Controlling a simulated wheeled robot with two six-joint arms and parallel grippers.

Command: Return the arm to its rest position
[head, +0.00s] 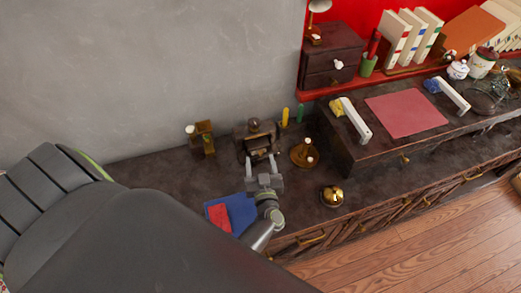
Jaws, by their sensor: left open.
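My left arm comes in from the left, and its large dark link covers the lower left of the head view. My left gripper (262,160) is open over the counter (150,176). Its two pale fingers point away toward a dark brown box-like object (256,136) at the back of the counter. Nothing shows between the fingers, and I cannot tell whether they touch that object. My right gripper is not in view.
A wooden holder (201,140) and a brass stand (304,154) flank the gripper. A gold bell (332,196) and a blue flat item (241,212) sit nearer. At right, a raised dark bench (362,151) carries a red cloth (406,114) and white handles (356,119).

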